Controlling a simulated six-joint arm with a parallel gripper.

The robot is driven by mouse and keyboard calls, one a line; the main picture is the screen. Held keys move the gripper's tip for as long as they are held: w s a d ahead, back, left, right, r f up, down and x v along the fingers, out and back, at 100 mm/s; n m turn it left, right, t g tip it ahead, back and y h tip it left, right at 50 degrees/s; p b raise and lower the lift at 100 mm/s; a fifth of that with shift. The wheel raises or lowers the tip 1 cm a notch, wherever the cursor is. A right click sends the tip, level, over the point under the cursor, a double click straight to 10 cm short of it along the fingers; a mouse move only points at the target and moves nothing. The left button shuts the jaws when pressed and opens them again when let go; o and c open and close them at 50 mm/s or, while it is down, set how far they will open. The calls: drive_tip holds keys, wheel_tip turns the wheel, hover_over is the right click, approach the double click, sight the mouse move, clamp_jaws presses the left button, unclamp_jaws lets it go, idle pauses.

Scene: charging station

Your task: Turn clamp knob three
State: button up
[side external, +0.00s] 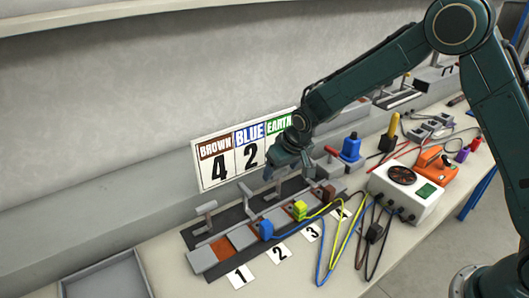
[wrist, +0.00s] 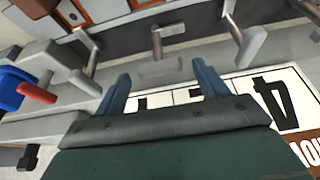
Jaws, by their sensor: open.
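A row of grey clamps on a rail (side external: 205,258) stands behind number cards; card three (side external: 312,231) lies in front of the green-yellow connector (side external: 300,210). The first two T-shaped clamp knobs (side external: 206,207) show in the side view; those farther along are largely hidden by my gripper (side external: 288,170). In the wrist view, a grey T-shaped knob (wrist: 160,66) lies just beyond and between the fingertips of my gripper (wrist: 160,84). It appears to be clamp knob three. The fingers are apart and empty; contact cannot be told. Other knobs flank it, left (wrist: 85,82) and right (wrist: 252,46).
A sign (side external: 213,172) stands behind the rail, close to my gripper. A blue block (side external: 351,147) with a red handle (side external: 332,151) stands to the right. Blue (side external: 266,230) and brown (side external: 325,194) connectors sit on the rail. Cables run to a white box (side external: 405,190).

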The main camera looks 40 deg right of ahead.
drive_tip(key=v, duration=1.3)
drive_tip(key=shift+r, duration=0.1)
drive_tip(key=s+d+r, duration=0.3)
drive_tip(key=s+r, duration=0.2)
drive_tip(key=s, duration=0.2)
drive_tip(key=s+d+r, duration=0.3)
drive_tip(key=s+r, duration=0.2)
drive_tip(key=s, duration=0.3)
drive_tip(key=s+d+t, duration=0.1)
drive_tip(key=s+d, duration=0.2)
drive_tip(key=s, duration=1.2)
drive_tip(key=shift+f, duration=0.3)
